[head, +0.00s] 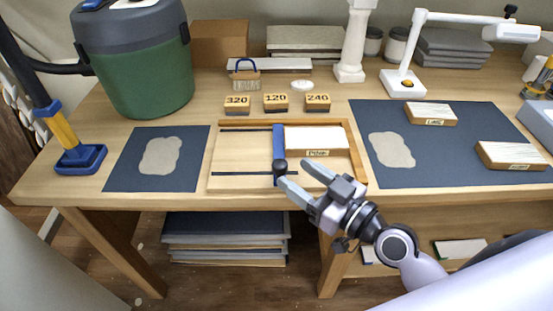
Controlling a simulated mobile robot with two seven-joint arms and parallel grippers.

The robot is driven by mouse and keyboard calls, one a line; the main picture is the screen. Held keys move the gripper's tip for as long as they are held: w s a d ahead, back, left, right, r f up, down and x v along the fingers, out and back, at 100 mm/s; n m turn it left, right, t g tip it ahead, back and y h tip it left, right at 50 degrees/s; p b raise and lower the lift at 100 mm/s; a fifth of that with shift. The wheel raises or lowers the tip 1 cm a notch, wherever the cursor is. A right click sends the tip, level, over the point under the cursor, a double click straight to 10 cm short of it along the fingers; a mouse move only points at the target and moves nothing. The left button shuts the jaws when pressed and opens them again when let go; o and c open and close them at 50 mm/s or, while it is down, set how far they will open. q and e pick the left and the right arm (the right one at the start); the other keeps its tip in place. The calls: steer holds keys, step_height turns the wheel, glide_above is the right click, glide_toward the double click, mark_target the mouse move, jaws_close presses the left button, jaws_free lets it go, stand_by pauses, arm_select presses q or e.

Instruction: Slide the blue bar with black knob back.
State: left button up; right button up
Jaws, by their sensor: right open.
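The blue bar (278,143) stands across a shallow wooden tray (238,124), between its left part and a pale block. Its black knob (279,166) is at the bar's near end. Two dark slots run across the tray floor to the left of the bar. The pale labelled block (314,138) lies right of the bar, in the tray. My right gripper (296,179) is open, with its fingers pointing left near the black knob. One fingertip is just below the knob; I cannot tell whether it touches. My left gripper is not in view.
Dark mats lie left (122,175) and right (384,117) of the tray. Two labelled blocks (431,113) (511,155) rest on the right mat. Number blocks (276,103) stand behind the tray. A green bin (147,80) and white lamp (402,82) stand farther back. The tray's left part is clear.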

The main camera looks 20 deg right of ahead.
mark_target(286, 168)
steer(key=p+x, duration=0.1)
steer(key=x, duration=0.4)
steer(key=shift+w+a, duration=0.2)
steer(key=shift+w, duration=0.1)
jaws_close()
